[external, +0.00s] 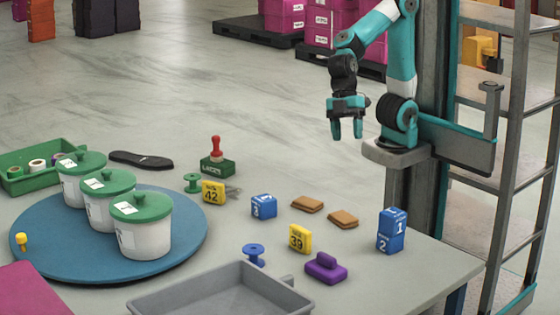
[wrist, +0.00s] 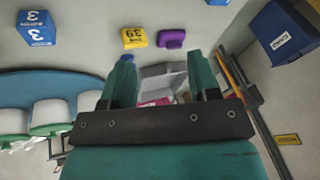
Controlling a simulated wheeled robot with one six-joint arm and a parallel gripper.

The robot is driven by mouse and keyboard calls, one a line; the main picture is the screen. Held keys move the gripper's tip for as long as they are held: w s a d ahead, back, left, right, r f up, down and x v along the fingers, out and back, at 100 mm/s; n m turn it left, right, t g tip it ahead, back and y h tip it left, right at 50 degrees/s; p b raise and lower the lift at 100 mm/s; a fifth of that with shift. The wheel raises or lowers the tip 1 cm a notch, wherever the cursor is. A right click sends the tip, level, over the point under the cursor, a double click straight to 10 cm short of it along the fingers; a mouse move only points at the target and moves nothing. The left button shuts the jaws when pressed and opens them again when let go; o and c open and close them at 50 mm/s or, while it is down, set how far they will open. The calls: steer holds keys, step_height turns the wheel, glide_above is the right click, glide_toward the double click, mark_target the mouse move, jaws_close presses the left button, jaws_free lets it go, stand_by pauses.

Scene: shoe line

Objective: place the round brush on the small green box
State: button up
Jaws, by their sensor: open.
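A red piece with an upright knobbed handle (external: 216,149), which looks like the round brush, stands upright on top of the small green box (external: 218,168). The green box has a white label on its front and sits at the back of the table, right of the black insole. My gripper (external: 347,131) is raised above the back right of the table, well to the right of the brush and apart from it. Its two teal fingers are open and empty, pointing down. They also show in the wrist view (wrist: 159,78), where neither brush nor green box is visible.
Yellow box 42 (external: 213,192) and a green spool (external: 193,182) stand close to the green box. A blue turntable (external: 180,255) carries several lidded white pots. A blue box (external: 263,206), purple block (external: 326,268) and grey tray (external: 225,295) lie nearer.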

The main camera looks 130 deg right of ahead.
steer(key=s+a+n+g, duration=0.2)
steer(key=s+a, duration=0.5)
steer(key=s, duration=0.5)
steer(key=shift+s+a+f+n+g, duration=0.3)
steer(key=shift+a+n, duration=0.1)
steer(key=shift+n, duration=0.2)
